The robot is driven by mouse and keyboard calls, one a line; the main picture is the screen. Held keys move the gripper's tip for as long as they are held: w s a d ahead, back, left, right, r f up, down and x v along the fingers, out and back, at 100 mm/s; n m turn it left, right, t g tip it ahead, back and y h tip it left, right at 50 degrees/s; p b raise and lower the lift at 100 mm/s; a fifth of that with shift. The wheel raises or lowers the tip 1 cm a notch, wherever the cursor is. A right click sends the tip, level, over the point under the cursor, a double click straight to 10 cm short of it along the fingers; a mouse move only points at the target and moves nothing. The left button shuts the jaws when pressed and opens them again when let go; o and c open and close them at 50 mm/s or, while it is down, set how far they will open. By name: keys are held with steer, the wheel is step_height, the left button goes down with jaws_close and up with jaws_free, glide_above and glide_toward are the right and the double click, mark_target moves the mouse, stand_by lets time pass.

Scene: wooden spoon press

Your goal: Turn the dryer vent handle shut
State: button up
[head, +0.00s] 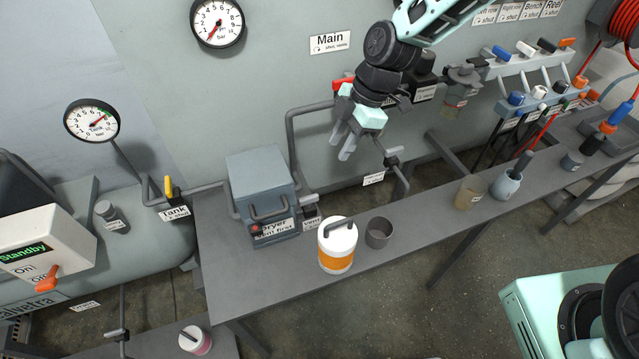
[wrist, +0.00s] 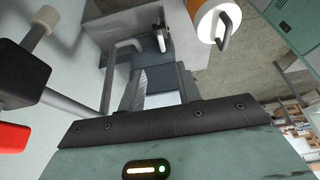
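The dryer (head: 262,185) is a grey box at the back of the bench, with a curved handle and a red spot on its front. A small label reading "Vent" (head: 311,223) sits at its lower right, by a small dark fitting (head: 308,199). My gripper (head: 342,146) hangs above and to the right of the dryer, pointing down, touching nothing. In the wrist view its two grey fingers (wrist: 160,80) stand apart with nothing between them.
A white and orange jar (head: 338,247) with a grey handle stands in front of the vent; it also shows in the wrist view (wrist: 204,18). A grey cup (head: 379,232) stands beside it. A pipe (head: 291,140) rises behind the dryer. A red handle (head: 341,82) is close behind my wrist.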

mark_target(314, 195)
steer(key=p+x, duration=0.3)
steer(key=x, duration=1.2)
steer(key=shift+s+a+f, duration=0.1)
steer(key=shift+s+f, duration=0.05)
steer(key=shift+f, duration=0.15)
jaws_close()
